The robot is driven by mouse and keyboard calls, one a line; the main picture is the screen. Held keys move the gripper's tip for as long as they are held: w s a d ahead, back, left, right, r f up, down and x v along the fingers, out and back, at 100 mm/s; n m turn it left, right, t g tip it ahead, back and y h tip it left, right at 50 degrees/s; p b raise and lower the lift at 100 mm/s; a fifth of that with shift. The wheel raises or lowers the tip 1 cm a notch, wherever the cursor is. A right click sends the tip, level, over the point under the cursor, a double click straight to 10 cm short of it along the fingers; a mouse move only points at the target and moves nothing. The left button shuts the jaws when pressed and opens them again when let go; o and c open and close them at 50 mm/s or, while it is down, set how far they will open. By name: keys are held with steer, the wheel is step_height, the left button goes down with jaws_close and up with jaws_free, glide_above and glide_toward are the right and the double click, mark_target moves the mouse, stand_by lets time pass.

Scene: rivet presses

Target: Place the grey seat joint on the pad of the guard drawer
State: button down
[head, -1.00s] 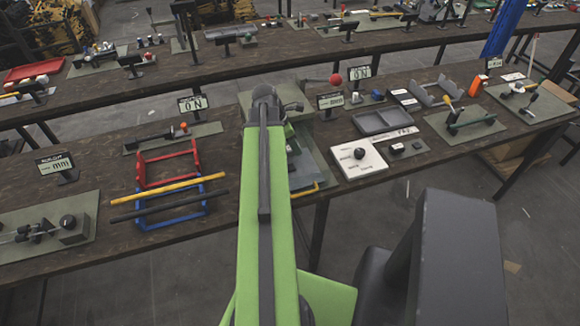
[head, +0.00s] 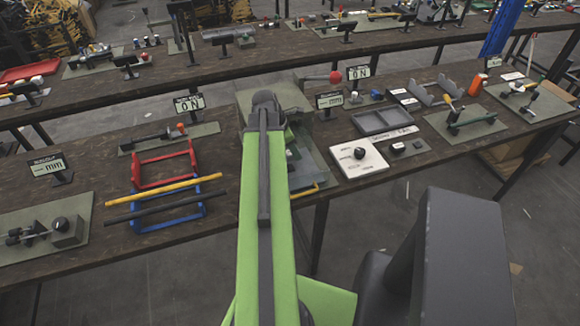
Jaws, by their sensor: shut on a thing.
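My green arm reaches forward over the press in the middle of the table, and its dark elbow end covers much of it. My gripper is hidden behind the arm, and I cannot make out the grey seat joint. The press has a grey-green body (head: 287,93) and a red-ball lever (head: 336,77). A low grey tray-like part with a yellow handle (head: 303,191) shows at the press's front, right of my arm; it looks like the guard drawer (head: 317,168). A small green patch (head: 293,153) shows inside it, partly covered, perhaps its pad.
A red and blue frame (head: 165,180) with yellow and black bars stands left of my arm. A white panel with a black knob (head: 359,153) and a grey divided tray (head: 382,121) lie to the right. Several small signs stand behind.

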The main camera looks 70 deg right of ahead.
mark_target(290, 159)
steer(key=shift+w+a+f, duration=0.4)
steer(key=shift+w+a, duration=0.05)
steer(key=shift+w, duration=0.05)
step_height(290, 159, down, 4)
steer(key=b, duration=0.4)
steer(key=shift+f, duration=0.2)
steer(key=c, duration=0.9)
jaws_free()
steer(key=shift+r, duration=0.1)
steer(key=shift+r, duration=0.3)
steer(key=p+v, duration=1.1)
steer(key=shift+r, duration=0.35)
steer(key=shift+w+a, duration=0.15)
